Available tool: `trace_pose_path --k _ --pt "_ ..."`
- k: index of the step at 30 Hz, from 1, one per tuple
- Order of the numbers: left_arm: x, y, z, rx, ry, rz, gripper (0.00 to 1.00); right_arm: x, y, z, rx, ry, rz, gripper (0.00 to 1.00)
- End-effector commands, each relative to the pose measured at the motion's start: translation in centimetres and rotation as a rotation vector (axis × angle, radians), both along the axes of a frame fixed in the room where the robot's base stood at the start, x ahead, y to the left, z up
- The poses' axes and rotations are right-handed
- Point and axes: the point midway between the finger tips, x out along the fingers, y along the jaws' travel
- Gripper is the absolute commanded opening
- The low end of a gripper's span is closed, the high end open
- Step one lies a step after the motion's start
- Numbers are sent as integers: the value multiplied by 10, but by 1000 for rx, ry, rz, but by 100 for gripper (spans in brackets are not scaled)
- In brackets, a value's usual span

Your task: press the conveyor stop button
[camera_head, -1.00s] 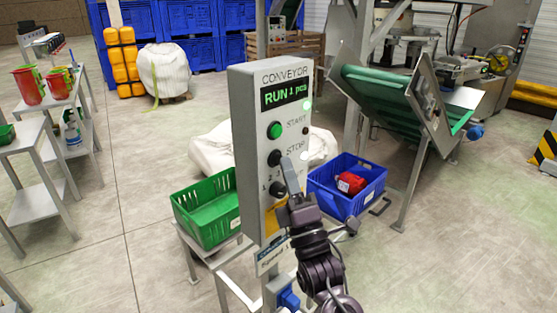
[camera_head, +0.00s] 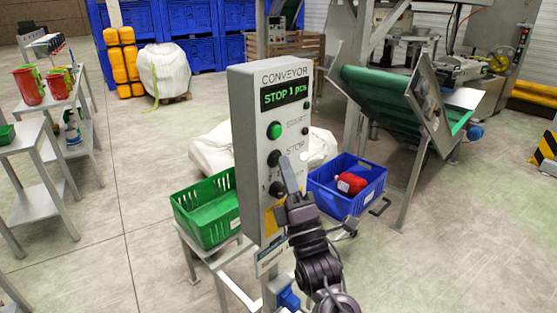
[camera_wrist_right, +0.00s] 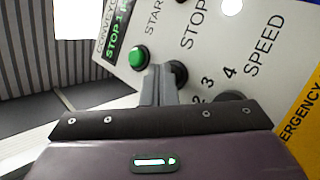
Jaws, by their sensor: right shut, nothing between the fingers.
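The grey conveyor control box (camera_head: 245,185) stands upright in the middle of the head view. Its display (camera_head: 285,94) reads "STOP 1 pcs". Below it are the green start button (camera_head: 275,131), the dark stop button (camera_head: 274,157) and the dark speed knob (camera_head: 277,187). My right gripper (camera_head: 288,172) is shut and empty, its fingertips in front of the panel near the stop button. In the right wrist view the fingers (camera_wrist_right: 158,85) reach the panel beside the stop button (camera_wrist_right: 179,73); I cannot tell whether they touch it. The left gripper is not in view.
A green crate (camera_head: 208,205) stands left of the box and a blue crate (camera_head: 347,185) with a red item (camera_head: 351,184) stands right. The green conveyor belt (camera_head: 385,97) is behind on the right. A shelf table (camera_head: 40,190) is at left. Floor is clear between.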

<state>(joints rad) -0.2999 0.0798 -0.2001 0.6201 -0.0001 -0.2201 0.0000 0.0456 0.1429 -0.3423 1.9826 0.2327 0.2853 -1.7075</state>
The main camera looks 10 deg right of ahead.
Motion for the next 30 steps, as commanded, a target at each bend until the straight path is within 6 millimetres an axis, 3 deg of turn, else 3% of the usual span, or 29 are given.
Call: trace_pose_path --k 19,30 --pt "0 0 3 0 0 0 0 -14 -9 0 -1 0 1 0" --pt "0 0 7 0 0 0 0 -44 -28 -1 -2 3 0 0"
